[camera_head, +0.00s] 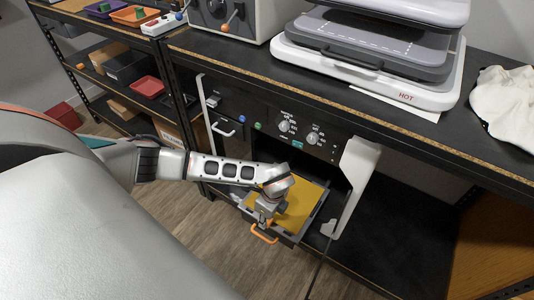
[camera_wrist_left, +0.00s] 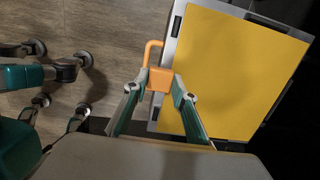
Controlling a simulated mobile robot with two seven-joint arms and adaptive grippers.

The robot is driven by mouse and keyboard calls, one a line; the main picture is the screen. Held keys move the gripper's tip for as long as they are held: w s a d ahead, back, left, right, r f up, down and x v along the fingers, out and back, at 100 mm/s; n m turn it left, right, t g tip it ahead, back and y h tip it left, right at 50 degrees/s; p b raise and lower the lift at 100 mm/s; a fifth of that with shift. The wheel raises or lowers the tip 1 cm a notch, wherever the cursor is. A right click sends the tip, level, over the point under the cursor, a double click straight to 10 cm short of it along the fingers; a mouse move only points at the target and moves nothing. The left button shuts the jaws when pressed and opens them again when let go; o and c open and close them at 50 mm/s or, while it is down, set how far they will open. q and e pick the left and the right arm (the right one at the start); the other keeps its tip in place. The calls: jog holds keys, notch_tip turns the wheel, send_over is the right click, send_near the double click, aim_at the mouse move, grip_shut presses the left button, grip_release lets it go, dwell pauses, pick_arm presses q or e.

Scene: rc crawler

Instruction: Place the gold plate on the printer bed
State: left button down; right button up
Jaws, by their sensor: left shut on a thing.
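The gold plate (camera_head: 303,203) lies flat within a grey-rimmed tray (camera_head: 317,219) that sticks out from the front of the black machine under the bench. In the left wrist view the gold plate (camera_wrist_left: 238,70) fills the right half, with a silver edge (camera_wrist_left: 172,38) along its left side. An orange handle (camera_head: 263,237) is at the tray's front edge. My left gripper (camera_head: 268,208) is over this front edge. In the wrist view my left gripper (camera_wrist_left: 160,88) is shut on the orange handle (camera_wrist_left: 150,52). I cannot tell whether plate and tray touch everywhere. My right gripper is not in view.
A white heat press marked HOT (camera_head: 400,92) stands on the bench, with a white cloth (camera_head: 505,100) at its right. The machine's knob panel (camera_head: 300,130) is above the tray. A white upright bracket (camera_head: 352,180) stands close to the tray's right side. Wooden floor is open in front.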

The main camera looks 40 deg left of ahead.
pick_arm(q)
jog(key=shift+f, duration=0.25)
jog(key=c, duration=1.6)
grip_release()
jog(key=r, duration=0.4)
jog(key=d+r, duration=0.1)
jog(key=r, duration=0.7)
jog(key=shift+d, duration=0.2)
